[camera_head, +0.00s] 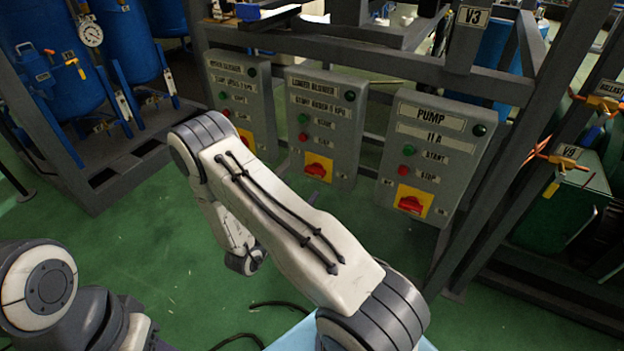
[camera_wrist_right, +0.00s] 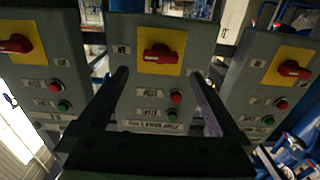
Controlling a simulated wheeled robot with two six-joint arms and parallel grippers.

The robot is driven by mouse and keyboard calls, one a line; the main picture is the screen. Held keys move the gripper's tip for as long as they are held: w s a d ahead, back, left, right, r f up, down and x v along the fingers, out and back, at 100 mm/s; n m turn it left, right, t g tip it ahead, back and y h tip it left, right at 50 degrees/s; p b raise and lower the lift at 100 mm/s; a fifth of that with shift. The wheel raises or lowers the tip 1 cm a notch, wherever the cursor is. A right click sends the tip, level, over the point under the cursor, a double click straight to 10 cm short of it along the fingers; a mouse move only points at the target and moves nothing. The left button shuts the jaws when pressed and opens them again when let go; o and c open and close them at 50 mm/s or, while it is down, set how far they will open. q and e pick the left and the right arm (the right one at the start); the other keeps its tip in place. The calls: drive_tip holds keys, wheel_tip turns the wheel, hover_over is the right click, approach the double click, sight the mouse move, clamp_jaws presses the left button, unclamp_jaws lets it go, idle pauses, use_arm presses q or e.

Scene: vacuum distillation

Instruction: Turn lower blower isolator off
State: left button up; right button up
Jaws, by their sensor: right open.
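The lower blower box (camera_head: 322,125) is the grey middle one of three. Its isolator is a red rotary handle on a yellow plate (camera_head: 318,166), low on the front in the head view. In the right wrist view, seen upside down, the red isolator handle (camera_wrist_right: 160,54) lies roughly crosswise on its yellow plate. My right gripper (camera_wrist_right: 160,74) is open and empty. Its fingers point toward the middle box, one on each side of the handle in the picture; no contact shows. In the head view my right arm hides most of that gripper. My left arm shows at lower left, without its gripper.
The pump box (camera_head: 430,145) stands to the right and the upper blower box (camera_head: 240,95) to the left, each with a similar isolator. Grey frame posts (camera_head: 490,170) stand right of the boxes. Blue tanks (camera_head: 50,60) stand at left. Green floor lies in front.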

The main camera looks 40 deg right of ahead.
sight(313, 174)
drive_tip(key=b+x, duration=0.1)
drive_tip(key=x, duration=0.7)
drive_tip(key=shift+w+d, duration=0.15)
drive_tip(key=c, duration=1.2)
drive_tip(key=shift+c, duration=0.2)
